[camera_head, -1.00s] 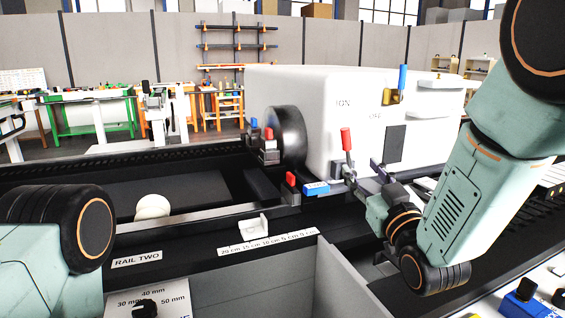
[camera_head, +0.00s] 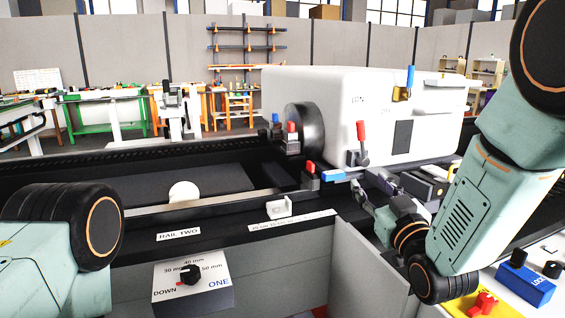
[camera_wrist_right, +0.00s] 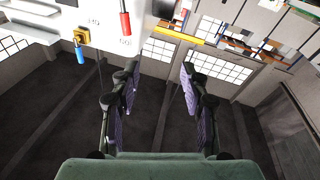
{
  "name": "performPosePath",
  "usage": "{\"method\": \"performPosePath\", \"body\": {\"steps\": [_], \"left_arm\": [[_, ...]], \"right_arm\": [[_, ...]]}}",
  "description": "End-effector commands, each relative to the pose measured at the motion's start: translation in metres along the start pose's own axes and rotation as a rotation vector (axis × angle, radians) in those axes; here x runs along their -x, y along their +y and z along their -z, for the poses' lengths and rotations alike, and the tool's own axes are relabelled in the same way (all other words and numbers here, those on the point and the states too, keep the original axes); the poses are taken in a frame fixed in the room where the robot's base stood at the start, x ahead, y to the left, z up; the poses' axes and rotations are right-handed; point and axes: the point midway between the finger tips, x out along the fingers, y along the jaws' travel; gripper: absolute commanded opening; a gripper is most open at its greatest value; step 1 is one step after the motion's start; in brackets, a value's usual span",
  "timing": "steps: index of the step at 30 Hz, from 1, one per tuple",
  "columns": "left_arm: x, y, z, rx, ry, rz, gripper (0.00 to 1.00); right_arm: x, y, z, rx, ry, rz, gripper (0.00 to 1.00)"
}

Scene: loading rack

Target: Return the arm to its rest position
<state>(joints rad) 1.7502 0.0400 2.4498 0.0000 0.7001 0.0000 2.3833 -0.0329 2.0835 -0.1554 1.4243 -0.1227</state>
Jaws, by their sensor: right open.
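My right arm comes in from the right in the head view. Its gripper (camera_head: 365,194) points away over the rails, in front of the white machine (camera_head: 420,105). In the right wrist view the two fingers of the right gripper (camera_wrist_right: 160,80) stand apart with nothing between them. The red-handled lever (camera_head: 362,131) on the machine is just beyond the gripper and looks apart from it. It also shows in the right wrist view (camera_wrist_right: 125,22). My left arm's links show at the lower left; its gripper is out of view.
A blue block (camera_head: 525,283) and a red part (camera_head: 483,304) on yellow are at the lower right. A small white bracket (camera_head: 279,207) sits on the dark rail bed. Workbenches (camera_head: 105,115) stand behind.

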Motion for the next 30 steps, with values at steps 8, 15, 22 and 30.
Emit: {"method": "performPosePath", "body": {"steps": [8,15,22,30], "left_arm": [[0.0,0.0,0.0,0.0,0.0,0.0,0.4],[0.0,0.0,0.0,0.0,0.0,0.0,0.4],[0.0,0.0,0.0,0.0,-0.001,0.0,0.4],[0.0,0.0,0.0,0.0,-0.001,0.0,0.4]], "right_arm": [[0.029,-0.007,-0.077,-0.045,-0.216,0.002,0.45],[0.09,-0.023,-0.167,-0.103,-0.504,0.006,0.45],[0.192,-0.045,-0.255,-0.172,-0.865,0.005,0.45],[0.351,-0.074,-0.32,-0.254,-1.336,-0.003,0.45]]}}
